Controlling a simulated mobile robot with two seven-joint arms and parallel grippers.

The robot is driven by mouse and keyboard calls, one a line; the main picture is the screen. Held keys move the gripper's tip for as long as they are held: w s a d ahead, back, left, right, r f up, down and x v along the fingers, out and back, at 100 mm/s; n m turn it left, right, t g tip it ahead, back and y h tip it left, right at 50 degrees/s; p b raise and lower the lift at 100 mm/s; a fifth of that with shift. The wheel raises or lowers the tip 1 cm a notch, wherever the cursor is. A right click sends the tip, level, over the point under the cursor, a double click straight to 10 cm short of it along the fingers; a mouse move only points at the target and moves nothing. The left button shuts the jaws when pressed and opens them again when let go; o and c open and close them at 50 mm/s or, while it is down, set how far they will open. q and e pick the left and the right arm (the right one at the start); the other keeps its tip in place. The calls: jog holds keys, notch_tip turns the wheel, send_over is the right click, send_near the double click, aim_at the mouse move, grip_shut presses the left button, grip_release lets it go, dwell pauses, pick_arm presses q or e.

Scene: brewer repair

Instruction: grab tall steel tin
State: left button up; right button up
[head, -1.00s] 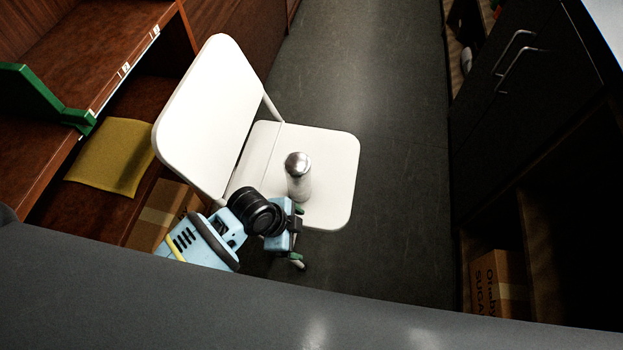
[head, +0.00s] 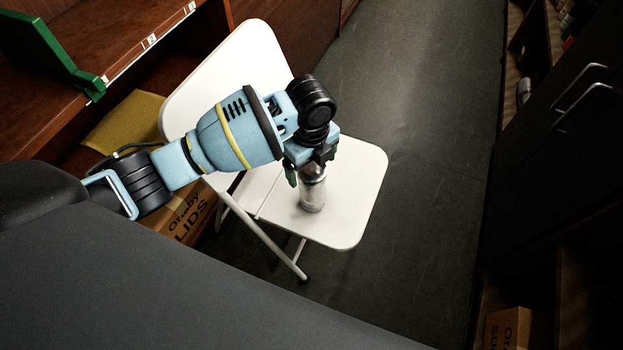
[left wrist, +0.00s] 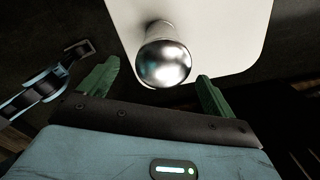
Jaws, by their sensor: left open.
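The tall steel tin (head: 313,192) stands upright on the seat of a white folding chair (head: 357,180). My left gripper (head: 308,177) is at the tin's top in the head view and hides its upper end. In the left wrist view the tin's shiny domed top (left wrist: 165,63) lies ahead of and between the two green fingers of my left gripper (left wrist: 155,78). The fingers are spread wide, with a gap on each side of the tin.
The chair's backrest rises behind my left arm. A wooden shelf (head: 130,50) with a green bracket (head: 50,50) and a yellow cloth (head: 125,122) is at left. A carton (head: 187,215) is below. Dark cabinets line the right; the floor (head: 410,90) between is clear.

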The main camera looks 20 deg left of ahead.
pick_arm(q)
jog(key=shift+w+a+r, duration=0.15)
jog(key=shift+w+a, duration=0.05)
jog(key=shift+f, duration=0.3)
jog(key=shift+d+f+b, duration=0.1)
jog(key=shift+f+b, duration=0.2)
jog(key=shift+f, duration=0.75)
notch_tip(320, 180, down, 4)
jog(key=shift+w+f+b, duration=0.1)
jog(key=shift+f+b, duration=0.1)
jog(key=shift+b, duration=0.5)
jog(key=shift+f, duration=0.4)
pick_arm(e)
jog(key=shift+x, duration=1.05)
pick_arm(q)
jog(key=shift+c, duration=0.3)
